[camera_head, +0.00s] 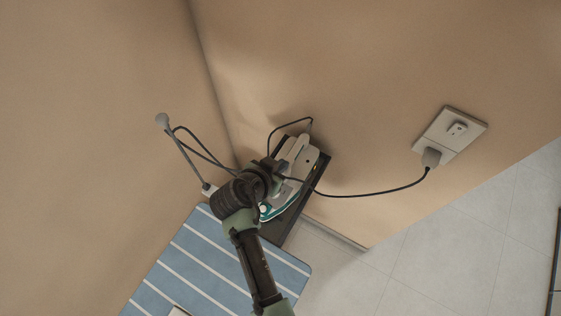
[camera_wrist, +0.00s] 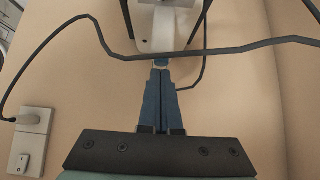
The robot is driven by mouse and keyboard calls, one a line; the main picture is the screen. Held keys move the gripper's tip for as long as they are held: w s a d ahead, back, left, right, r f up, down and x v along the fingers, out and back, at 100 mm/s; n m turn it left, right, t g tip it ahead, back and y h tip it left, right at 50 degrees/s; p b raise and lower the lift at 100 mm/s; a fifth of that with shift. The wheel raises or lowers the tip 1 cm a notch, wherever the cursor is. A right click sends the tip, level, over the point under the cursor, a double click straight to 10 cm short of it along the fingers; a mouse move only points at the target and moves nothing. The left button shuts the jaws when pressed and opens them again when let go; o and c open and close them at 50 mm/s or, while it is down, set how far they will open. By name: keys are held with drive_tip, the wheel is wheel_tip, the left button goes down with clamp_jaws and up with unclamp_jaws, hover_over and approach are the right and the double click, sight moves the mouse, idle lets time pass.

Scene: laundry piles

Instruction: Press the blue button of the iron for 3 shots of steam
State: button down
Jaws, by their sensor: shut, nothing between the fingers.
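The white and grey iron (camera_head: 302,158) with a teal edge lies on a dark stand (camera_head: 282,230) at the end of the striped ironing board, partly covered by my arm. In the wrist view the iron's white body (camera_wrist: 165,25) is at the top centre. My gripper (camera_wrist: 161,68) has its blue fingers together and empty, pointing at the iron's near end. A small pale bluish spot shows right at the fingertips; I cannot tell whether it is the button or whether the tips touch it. In the head view my gripper is largely hidden behind my wrist.
The iron's dark cord (camera_head: 370,194) runs to a plug (camera_head: 431,157) in the wall socket (camera_head: 449,132). A wire holder (camera_head: 184,150) stands at the left. Walls are close behind. The blue striped board (camera_head: 190,270) is mostly clear.

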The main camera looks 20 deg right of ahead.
drive_tip(key=shift+f, duration=0.25)
